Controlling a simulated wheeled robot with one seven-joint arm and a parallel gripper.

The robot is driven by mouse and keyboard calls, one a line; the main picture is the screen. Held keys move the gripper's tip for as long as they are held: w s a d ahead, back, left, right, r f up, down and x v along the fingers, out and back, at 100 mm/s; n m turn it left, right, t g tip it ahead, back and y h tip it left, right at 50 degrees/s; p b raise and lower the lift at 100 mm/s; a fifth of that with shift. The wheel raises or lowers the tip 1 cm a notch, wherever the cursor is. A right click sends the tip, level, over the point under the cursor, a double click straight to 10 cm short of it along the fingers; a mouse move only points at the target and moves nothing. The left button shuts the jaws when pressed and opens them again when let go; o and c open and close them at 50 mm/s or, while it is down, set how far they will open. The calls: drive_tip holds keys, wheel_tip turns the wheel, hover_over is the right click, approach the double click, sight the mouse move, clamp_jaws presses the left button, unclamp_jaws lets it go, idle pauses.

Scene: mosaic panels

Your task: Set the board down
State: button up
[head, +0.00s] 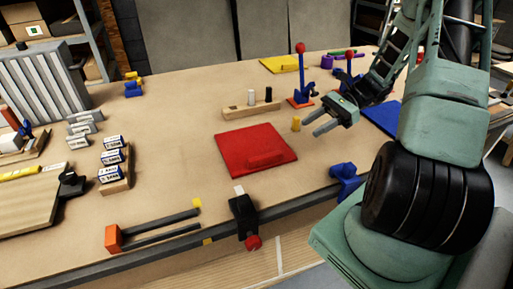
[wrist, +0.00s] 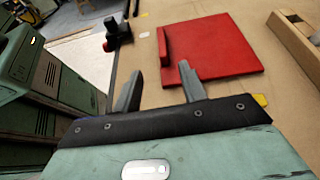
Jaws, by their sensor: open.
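A red board (head: 250,143) with a raised red bar along one side lies flat on the workbench, near its middle. It also shows in the wrist view (wrist: 218,45), just beyond the fingers. My gripper (head: 309,127) is open and empty, to the right of the board and apart from it. In the wrist view the two grey fingers (wrist: 162,88) are spread with nothing between them. One fingertip overlaps the board's near edge in that picture; the head view shows a gap.
A small yellow cylinder (head: 296,124) stands by my fingers. A wooden block (head: 238,112) with a white and a black peg lies behind the board. Clamps (head: 243,213) (head: 345,181) sit at the bench's front edge. A blue panel (head: 383,116) lies right, a yellow one (head: 283,64) behind.

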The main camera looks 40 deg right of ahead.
drive_tip(key=p, duration=0.4)
approach(266, 155)
drive_tip(key=x, duration=0.4)
drive_tip(key=shift+s+a+r, duration=0.1)
drive_tip(key=shift+s+a, duration=0.05)
drive_tip(key=shift+a, duration=0.1)
drive_tip(key=p+x, duration=0.2)
drive_tip(key=x, duration=0.3)
drive_tip(key=shift+w+a+f, duration=0.25)
drive_tip(key=shift+a+f, duration=0.15)
drive_tip(key=shift+f, duration=0.05)
clamp_jaws()
